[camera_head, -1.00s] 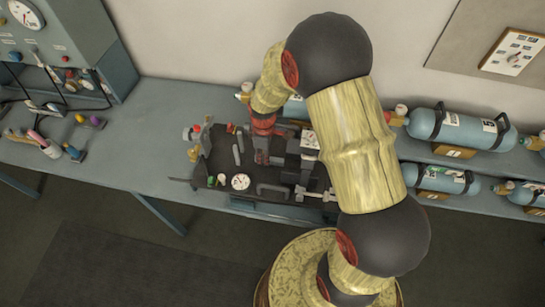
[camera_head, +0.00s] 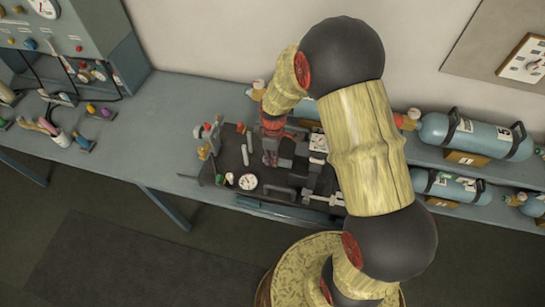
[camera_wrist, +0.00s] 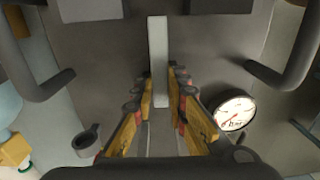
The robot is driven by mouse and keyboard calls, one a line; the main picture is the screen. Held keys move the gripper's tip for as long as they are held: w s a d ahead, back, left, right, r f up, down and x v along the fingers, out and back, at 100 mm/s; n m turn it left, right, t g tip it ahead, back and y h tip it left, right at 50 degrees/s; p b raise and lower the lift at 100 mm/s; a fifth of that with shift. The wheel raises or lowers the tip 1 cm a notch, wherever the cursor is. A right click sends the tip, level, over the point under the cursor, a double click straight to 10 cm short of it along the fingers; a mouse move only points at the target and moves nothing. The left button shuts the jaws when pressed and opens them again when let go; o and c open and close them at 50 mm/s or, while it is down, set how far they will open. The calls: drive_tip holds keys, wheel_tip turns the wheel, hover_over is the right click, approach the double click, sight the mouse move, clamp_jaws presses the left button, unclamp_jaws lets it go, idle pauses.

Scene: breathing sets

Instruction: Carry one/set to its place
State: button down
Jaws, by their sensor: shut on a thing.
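A breathing set, a dark plate (camera_head: 228,165) with fittings, lies flat at the bench. It carries a round white gauge (camera_head: 248,182), dark loop handles and pale fittings; valves stick out at its left end. My gripper (camera_head: 270,155) points down over its middle. In the wrist view, the fingers of my gripper (camera_wrist: 160,85) are closed on the two sides of a light grey bar (camera_wrist: 158,45) above the plate. The gauge (camera_wrist: 234,113) and two dark handles show around it. My arm hides the right part of the set. I cannot tell whether the set touches the bench.
The grey-blue bench (camera_head: 180,105) is bare left of the set. A control panel (camera_head: 70,40) stands at the far left, with small coloured items (camera_head: 85,142) before it. Blue cylinders (camera_head: 475,137) lie on racks at right. A board (camera_head: 495,45) hangs on the wall.

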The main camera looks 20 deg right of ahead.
drive_tip(key=shift+w+f+b, duration=0.1)
drive_tip(key=shift+f+b, duration=0.4)
drive_tip(key=shift+f, duration=0.3)
idle(0.5)
drive_tip(key=c, duration=1.7)
unclamp_jaws()
drive_tip(key=shift+c, duration=0.2)
drive_tip(key=shift+o, duration=0.3)
drive_tip(key=shift+s+f, duration=0.15)
drive_tip(key=shift+s, duration=0.1)
wheel_tip(320, 180, up, 12)
drive_tip(key=shift+w, duration=0.2)
drive_tip(key=shift+d, duration=0.1)
